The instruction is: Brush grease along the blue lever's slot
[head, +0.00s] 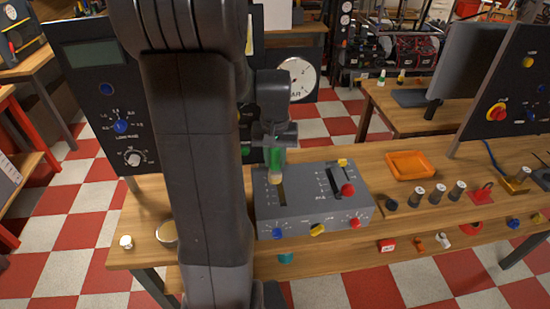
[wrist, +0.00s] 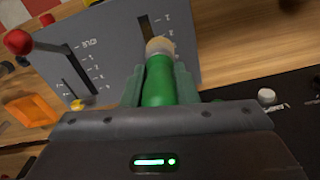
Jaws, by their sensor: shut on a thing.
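My gripper (head: 277,150) is shut on a green-handled brush, whose handle (wrist: 162,80) runs forward between the fingers in the wrist view. Its pale tip (wrist: 160,46) is over the near part of a dark slot (wrist: 147,27) in a grey control box (head: 312,216). In the head view the brush tip (head: 277,178) is at the upper part of the left slot (head: 282,194). I cannot tell whether the bristles touch it. No blue lever handle is clearly visible; a blue knob (head: 277,233) is on the box's front, below that slot.
A red-knobbed lever (head: 347,189) stands at the box's right slot, with a yellow knob (head: 342,162) behind it. An orange tray (head: 410,179) and several small cylinders lie to the right on the wooden bench. A dark panel (head: 90,100) stands at left.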

